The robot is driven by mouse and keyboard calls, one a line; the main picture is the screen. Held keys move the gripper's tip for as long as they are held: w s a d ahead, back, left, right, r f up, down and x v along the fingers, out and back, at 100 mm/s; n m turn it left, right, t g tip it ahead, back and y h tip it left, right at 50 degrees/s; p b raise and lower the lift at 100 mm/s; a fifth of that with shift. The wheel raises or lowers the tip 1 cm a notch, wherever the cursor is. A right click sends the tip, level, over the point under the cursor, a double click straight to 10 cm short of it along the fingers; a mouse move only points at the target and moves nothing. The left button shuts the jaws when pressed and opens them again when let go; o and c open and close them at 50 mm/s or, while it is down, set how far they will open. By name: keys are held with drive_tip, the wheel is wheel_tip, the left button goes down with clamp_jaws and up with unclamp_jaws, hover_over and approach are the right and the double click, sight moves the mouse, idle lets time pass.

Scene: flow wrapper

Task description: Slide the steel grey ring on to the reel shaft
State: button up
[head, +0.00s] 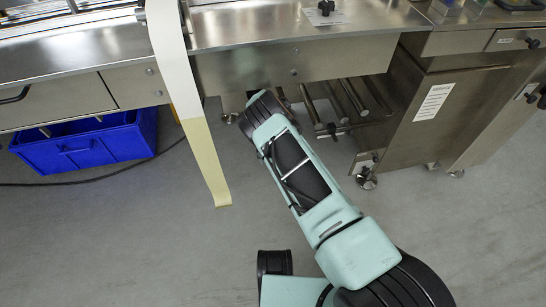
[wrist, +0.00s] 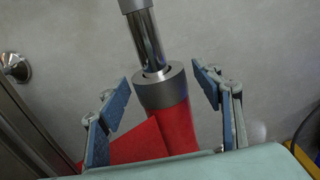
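In the wrist view a polished steel shaft (wrist: 150,42) runs down from the top of the picture. A grey ring (wrist: 162,92) is around its lower end, against a red cylindrical part (wrist: 181,127). Another grey collar (wrist: 134,5) shows at the shaft's upper end, cut off by the picture edge. My gripper (wrist: 160,77) is open, with one finger on each side of the ring and visible gaps between. In the head view my arm reaches under the machine, and the gripper and ring are hidden.
A pale strip (head: 203,150) hangs from the machine beside my arm. A blue crate (head: 88,145) stands under the machine at left. Metal bars (head: 352,97) and a steel cabinet (head: 436,110) are right of my arm. The floor in front is mostly clear.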

idle(0.3)
drive_tip(key=s+d+p, duration=0.2)
drive_tip(key=s+d, duration=0.1)
drive_tip(key=s, duration=0.7)
drive_tip(key=s+d+p, duration=0.3)
drive_tip(key=s, duration=0.6)
wheel_tip(320, 180, up, 24)
drive_tip(key=d+m+p, duration=0.1)
drive_tip(key=d+p, duration=0.2)
drive_tip(key=p, duration=1.1)
drive_tip(key=shift+w+f, duration=0.15)
